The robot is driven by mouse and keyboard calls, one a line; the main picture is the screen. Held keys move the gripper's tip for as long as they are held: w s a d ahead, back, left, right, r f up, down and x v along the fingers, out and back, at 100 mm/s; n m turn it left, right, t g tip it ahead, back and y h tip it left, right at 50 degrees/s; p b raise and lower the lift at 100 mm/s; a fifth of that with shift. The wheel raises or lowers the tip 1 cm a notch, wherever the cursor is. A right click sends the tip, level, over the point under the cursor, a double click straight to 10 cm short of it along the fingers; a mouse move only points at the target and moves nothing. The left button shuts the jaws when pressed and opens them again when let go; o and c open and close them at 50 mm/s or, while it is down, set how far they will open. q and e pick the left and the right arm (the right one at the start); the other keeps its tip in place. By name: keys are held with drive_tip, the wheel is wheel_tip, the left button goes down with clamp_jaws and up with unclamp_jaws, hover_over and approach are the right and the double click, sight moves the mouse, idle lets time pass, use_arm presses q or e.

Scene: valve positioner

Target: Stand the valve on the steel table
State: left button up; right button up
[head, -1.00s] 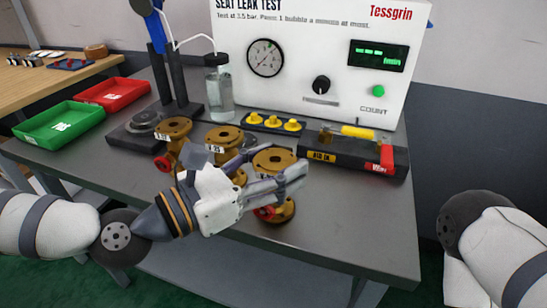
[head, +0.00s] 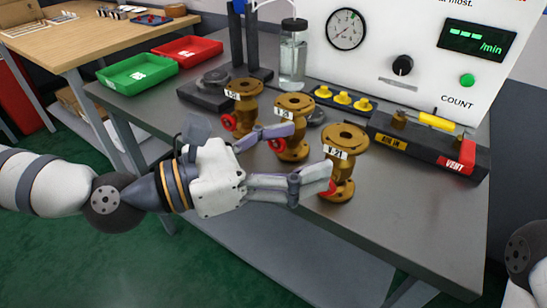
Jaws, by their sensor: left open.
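Three brass valves with white labels stand upright on the grey steel table (head: 420,225): a left one (head: 244,96), a middle one (head: 294,104) and a right one (head: 345,142). My left gripper (head: 311,155) is open and empty, reaching in from the left. Its upper finger crosses in front of the middle valve. Its lower fingertip is at the right valve's red handwheel, partly hiding it; I cannot tell whether they touch. My right gripper is not in view; only a piece of my right arm shows at the right edge.
The leak test panel (head: 420,85) stands at the back, with a vent block (head: 440,150) and yellow plugs (head: 342,99) before it. Green (head: 138,74) and red (head: 187,50) trays lie at the far left. The table's front right is clear.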

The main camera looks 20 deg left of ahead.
use_arm(q)
drive_tip(key=p+v, duration=0.1)
drive_tip(key=v, duration=0.3)
drive_tip(key=shift+s+a, duration=0.1)
drive_tip(key=shift+s, duration=0.1)
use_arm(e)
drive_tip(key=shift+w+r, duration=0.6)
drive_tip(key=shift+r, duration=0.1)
